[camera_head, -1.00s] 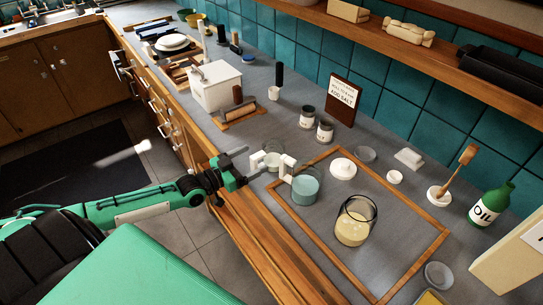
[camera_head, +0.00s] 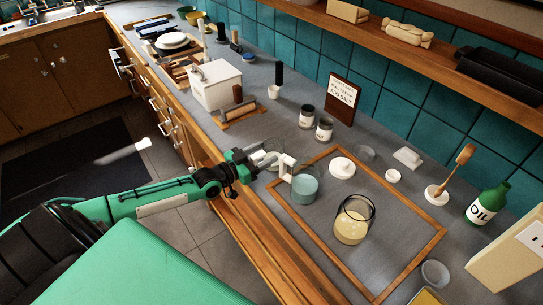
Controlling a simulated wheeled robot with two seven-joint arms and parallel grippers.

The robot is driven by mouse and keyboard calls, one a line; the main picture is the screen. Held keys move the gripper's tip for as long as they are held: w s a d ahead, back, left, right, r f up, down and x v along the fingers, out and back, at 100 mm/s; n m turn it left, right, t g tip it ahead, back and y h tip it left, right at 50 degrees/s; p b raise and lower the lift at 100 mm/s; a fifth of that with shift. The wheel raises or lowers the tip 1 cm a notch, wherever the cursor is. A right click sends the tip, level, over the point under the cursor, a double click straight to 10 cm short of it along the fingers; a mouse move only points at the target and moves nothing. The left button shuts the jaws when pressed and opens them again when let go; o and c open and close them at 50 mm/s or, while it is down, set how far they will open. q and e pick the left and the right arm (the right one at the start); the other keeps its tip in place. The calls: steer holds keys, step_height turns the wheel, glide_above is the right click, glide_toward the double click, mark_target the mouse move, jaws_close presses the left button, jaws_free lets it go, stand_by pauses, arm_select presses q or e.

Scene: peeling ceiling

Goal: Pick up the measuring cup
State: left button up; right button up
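Several clear vessels stand on the grey counter, and I cannot read which one is the measuring cup. A glass of blue liquid (camera_head: 304,188) stands just right of the visible finger. A larger glass jug with pale yellow contents (camera_head: 352,222) stands further right, inside a wooden frame. My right gripper is not in view.
The wooden frame (camera_head: 400,284) lies flat on the counter. A white box (camera_head: 217,84) stands further left.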

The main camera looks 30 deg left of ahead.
arm_select(q)
steer(key=c, duration=0.7)
steer(key=shift+r, duration=0.15)
